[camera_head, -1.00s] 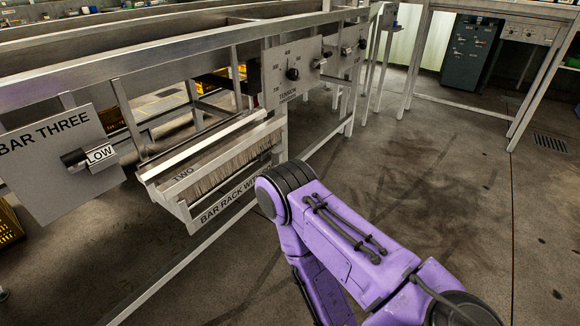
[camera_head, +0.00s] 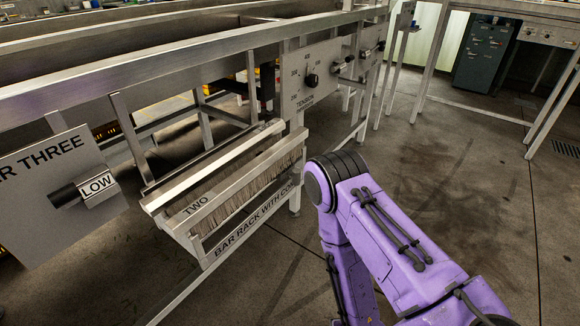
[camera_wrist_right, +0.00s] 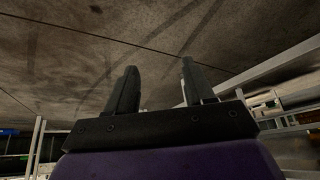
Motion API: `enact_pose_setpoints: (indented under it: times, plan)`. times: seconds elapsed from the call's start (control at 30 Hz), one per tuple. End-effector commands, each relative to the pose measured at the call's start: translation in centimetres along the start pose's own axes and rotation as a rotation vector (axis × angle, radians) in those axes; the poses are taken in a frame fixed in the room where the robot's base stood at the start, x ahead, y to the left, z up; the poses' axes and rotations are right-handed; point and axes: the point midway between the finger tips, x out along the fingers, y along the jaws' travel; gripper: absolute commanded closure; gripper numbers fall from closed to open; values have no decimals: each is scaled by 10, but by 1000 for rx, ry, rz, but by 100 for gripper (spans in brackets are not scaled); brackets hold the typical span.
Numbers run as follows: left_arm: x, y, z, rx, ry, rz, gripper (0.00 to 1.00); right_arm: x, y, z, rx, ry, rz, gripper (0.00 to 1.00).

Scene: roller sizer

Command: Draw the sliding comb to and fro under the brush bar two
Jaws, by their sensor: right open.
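The rack labelled "BAR RACK WITH COMB" and "TWO" (camera_head: 262,224) juts from the machine's side in the head view. Bristles of the brush (camera_head: 240,190) show along its front, below a pale rail (camera_head: 215,165). I cannot tell the sliding comb apart from the rack's rails. My right gripper (camera_wrist_right: 155,85) shows in the right wrist view with two dark fingers apart and nothing between them, over floor. In the head view my purple arm stands just right of the rack, its gripper hidden. My left gripper is not in view.
Left of the rack is a "BAR THREE" plate with a black handle (camera_head: 68,195) marked "LOW". Behind the rack is a tension panel with a dial (camera_head: 311,80). A metal frame rail (camera_head: 150,75) runs above. Open concrete floor (camera_head: 450,170) lies to the right.

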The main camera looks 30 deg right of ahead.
Motion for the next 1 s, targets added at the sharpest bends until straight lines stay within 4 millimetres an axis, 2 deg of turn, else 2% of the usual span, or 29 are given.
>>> enact_pose_setpoints:
  times: [0.03,0.07,0.1,0.17,0.2,0.3,0.4,0.53,0.67,1.0]
  plan:
    - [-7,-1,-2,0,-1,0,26,2,-13,-44,-13,97,-79,47]
    - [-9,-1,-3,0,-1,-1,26,2,-22,-74,-36,168,-140,47]
    - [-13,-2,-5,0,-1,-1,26,-2,-32,-116,-70,274,-221,47]
    - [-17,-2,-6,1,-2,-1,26,-15,-43,-177,-132,440,-332,47]
    - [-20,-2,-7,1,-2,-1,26,-28,-47,-212,-173,548,-396,47]
    - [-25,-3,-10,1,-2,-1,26,-64,-48,-278,-269,780,-517,47]
    - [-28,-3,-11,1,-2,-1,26,-93,-44,-312,-341,935,-589,47]
    - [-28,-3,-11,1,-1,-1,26,-108,-42,-328,-388,1021,-631,47]
    - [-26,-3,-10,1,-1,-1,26,-102,-55,-339,-398,1028,-638,47]
    - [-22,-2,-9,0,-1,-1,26,-75,-102,-385,-397,1024,-638,47]
